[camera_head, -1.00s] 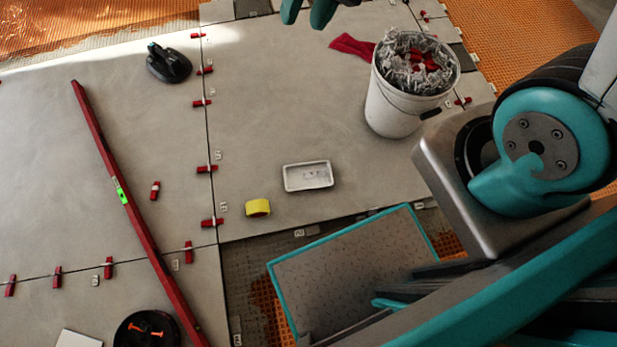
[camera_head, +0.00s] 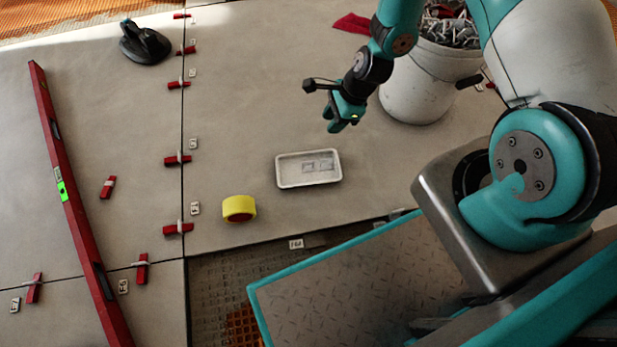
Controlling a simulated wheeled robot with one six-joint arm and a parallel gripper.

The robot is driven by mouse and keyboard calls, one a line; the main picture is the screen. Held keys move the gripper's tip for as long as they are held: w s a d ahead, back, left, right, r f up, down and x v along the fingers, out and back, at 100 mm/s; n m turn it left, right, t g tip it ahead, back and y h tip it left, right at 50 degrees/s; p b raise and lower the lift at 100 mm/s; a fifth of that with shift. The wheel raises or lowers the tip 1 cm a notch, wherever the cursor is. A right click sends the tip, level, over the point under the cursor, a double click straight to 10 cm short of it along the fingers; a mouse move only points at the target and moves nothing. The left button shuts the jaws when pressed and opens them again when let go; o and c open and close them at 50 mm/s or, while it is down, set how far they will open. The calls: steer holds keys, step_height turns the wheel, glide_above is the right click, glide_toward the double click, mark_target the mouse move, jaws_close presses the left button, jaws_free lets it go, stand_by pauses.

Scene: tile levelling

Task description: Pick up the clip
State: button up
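A white tray (camera_head: 283,180) lies on the grey tiles in the middle of the view. Small pale flat pieces (camera_head: 318,165), perhaps clips, lie in it; their exact shape and number are too small to tell. My gripper (camera_head: 337,127) hangs above the tiles, behind and slightly right of the tray, and points down. Nothing shows in it, and its finger gap is unclear. Red wedges with white clips (camera_head: 177,160) sit along the tile joint left of the tray. One loose red-and-white piece (camera_head: 108,187) lies on the left tile.
A yellow tape roll (camera_head: 239,208) lies left of the tray. A red level (camera_head: 73,207) and a black suction cup (camera_head: 145,42) lie further left. A red cloth (camera_head: 353,23) lies behind.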

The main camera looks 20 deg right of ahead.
steer(key=b, duration=0.2)
glide_toward(308, 164)
steer(key=shift+m, duration=0.4)
steer(key=b+x, duration=0.1)
steer(key=b, duration=0.1)
steer(key=b+x, duration=0.3)
steer(key=b, duration=0.1)
steer(key=shift+w+d+f, duration=0.2)
steer(key=shift+d+f, duration=0.05)
steer(key=shift+f, duration=0.05)
steer(key=b+x, duration=0.2)
steer(key=x, duration=0.1)
steer(key=b+x, duration=0.2)
steer(key=b, duration=0.1)
steer(key=shift+a+f+b, duration=0.25)
steer(key=shift+a+b, duration=0.05)
steer(key=shift+a, duration=0.1)
steer(key=shift+r, duration=0.1)
steer(key=shift+c, duration=0.2)
jaws_close()
